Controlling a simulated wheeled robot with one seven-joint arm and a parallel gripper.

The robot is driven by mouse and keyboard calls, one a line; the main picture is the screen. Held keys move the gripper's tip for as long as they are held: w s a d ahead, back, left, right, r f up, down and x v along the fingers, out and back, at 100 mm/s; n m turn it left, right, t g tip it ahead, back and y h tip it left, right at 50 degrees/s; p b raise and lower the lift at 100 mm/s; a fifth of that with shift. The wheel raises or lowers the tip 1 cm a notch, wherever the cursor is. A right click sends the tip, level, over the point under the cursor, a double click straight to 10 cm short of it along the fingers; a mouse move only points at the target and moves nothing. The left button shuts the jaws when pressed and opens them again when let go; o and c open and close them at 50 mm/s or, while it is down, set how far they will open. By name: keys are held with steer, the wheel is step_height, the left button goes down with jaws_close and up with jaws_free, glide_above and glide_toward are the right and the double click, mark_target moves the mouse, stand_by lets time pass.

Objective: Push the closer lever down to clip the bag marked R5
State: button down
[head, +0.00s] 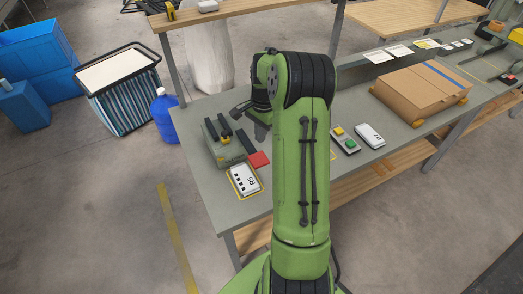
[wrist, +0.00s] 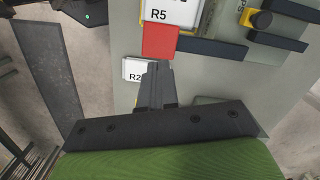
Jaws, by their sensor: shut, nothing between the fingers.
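The bag marked R5 (head: 245,179) lies flat on the bench inside a yellow outline. In the wrist view its white label (wrist: 170,15) shows at the top edge, cut off. The closer (head: 226,150) is a grey-green block with black bars on top, just behind the bag. A red pad (head: 259,160) sits at the end of a black bar (wrist: 210,47), beside the R5 bag. The red pad also shows in the wrist view (wrist: 160,42). My gripper (wrist: 156,66) is shut and empty, its tips pointing toward the red pad with no clear contact. In the head view my arm partly hides it.
A label marked R2 (wrist: 134,70) lies left of my fingers in the wrist view. Right of my arm are a device with yellow and green buttons (head: 345,140), a white pouch (head: 369,135) and a cardboard box (head: 420,92). A blue jug (head: 165,115) stands beside the bench.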

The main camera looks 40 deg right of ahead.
mark_target(260, 158)
steer(key=shift+d+f+m+b, duration=0.15)
steer(key=shift+f+b, duration=0.05)
steer(key=shift+f, duration=0.3)
steer(key=shift+d+f+m+b, duration=0.15)
steer(key=shift+f+b, duration=0.05)
steer(key=shift+f, duration=0.3)
steer(key=f+b, duration=0.1)
steer(key=f, duration=0.1)
steer(key=f+b, duration=0.4)
steer(key=shift+a, duration=0.35)
